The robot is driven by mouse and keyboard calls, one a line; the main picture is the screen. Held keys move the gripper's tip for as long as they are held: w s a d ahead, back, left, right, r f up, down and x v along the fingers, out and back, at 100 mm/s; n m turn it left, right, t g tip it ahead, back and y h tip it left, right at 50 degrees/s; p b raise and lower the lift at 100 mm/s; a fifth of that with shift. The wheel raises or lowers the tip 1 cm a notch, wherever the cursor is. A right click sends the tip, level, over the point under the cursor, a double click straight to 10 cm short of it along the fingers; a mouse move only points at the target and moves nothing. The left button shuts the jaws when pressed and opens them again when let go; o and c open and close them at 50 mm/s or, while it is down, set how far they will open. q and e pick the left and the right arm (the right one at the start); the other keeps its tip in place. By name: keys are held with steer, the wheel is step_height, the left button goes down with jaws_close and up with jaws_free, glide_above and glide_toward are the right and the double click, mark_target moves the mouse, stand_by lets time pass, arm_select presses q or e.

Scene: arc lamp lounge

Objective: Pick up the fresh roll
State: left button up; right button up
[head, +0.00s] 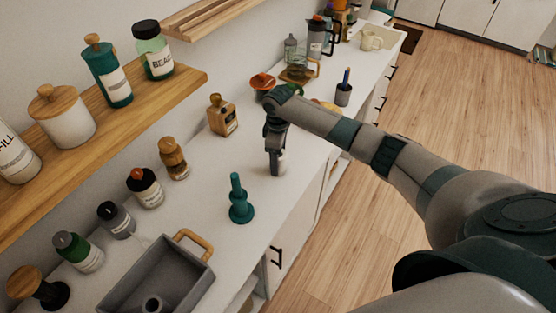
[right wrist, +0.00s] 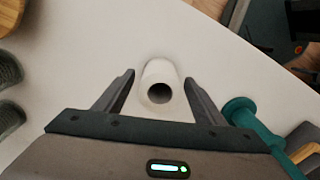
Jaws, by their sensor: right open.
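The fresh roll, a white cylinder with a dark hollow core, stands on the white counter in the right wrist view (right wrist: 158,72). My right gripper (right wrist: 160,78) is open, with one finger on each side of the roll and a gap to each. In the head view my right gripper (head: 276,168) points down at the counter and hides most of the roll (head: 282,163). A teal stand with an upright post (head: 238,203) stands just left of and nearer than the gripper; it also shows in the right wrist view (right wrist: 246,112). My left gripper is out of view.
A grey bin (head: 196,278) with a wooden handle stands at the near left; a small tube end shows inside it. Bottles and a wooden dispenser (head: 222,116) line the wall. A wooden shelf (head: 130,140) juts out above. A cup (head: 343,94) stands beyond my arm.

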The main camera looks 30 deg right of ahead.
stand_by(0.4)
steer(key=c, duration=1.2)
steer(key=shift+o, duration=0.2)
steer(key=shift+r+b, duration=0.35)
steer(key=shift+r, duration=0.1)
steer(key=s+d+r+b, duration=0.4)
steer(key=s+d+r, duration=0.1)
steer(key=s+r, duration=0.5)
steer(key=shift+d, duration=0.35)
